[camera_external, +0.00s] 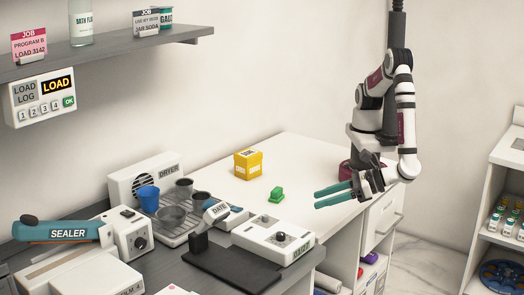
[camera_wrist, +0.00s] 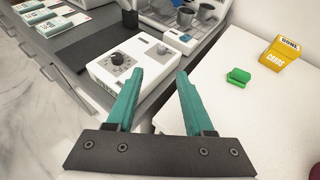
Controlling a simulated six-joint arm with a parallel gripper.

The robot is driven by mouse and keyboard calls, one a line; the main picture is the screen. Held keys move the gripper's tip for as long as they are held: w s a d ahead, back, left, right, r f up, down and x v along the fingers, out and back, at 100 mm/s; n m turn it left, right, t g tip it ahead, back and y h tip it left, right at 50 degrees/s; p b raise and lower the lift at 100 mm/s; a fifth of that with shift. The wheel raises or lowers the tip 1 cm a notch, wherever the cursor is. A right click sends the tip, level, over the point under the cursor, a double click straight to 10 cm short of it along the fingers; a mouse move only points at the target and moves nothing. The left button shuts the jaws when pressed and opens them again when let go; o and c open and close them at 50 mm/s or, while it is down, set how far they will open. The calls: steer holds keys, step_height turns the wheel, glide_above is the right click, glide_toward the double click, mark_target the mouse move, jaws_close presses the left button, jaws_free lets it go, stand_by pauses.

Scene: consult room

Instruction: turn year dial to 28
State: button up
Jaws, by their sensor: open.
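A low white box (camera_external: 272,238) with a round dark dial (camera_external: 280,236) stands at the near end of the grey bench. In the wrist view the box (camera_wrist: 140,72) shows the dial (camera_wrist: 117,59) with a ring of marks around it. The numbers, the setting and the box's label are too small to read, so I cannot tell whether this is the year dial. My gripper (camera_external: 318,198) hangs above the white table, right of the box and apart from it. In the wrist view its teal fingers (camera_wrist: 160,72) are spread with nothing between them.
A green block (camera_external: 276,194) and a yellow box (camera_external: 248,164) stand on the white table. A device marked DATE (camera_external: 215,212), cups on a dryer tray and a sealer (camera_external: 66,231) with its own dial fill the bench. The air between gripper and white box looks clear.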

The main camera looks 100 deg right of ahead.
mark_target(267, 215)
steer(key=x, duration=1.4)
steer(key=shift+w+d+f, duration=0.15)
steer(key=shift+w+d, duration=0.05)
steer(key=shift+d, duration=0.05)
jaws_close()
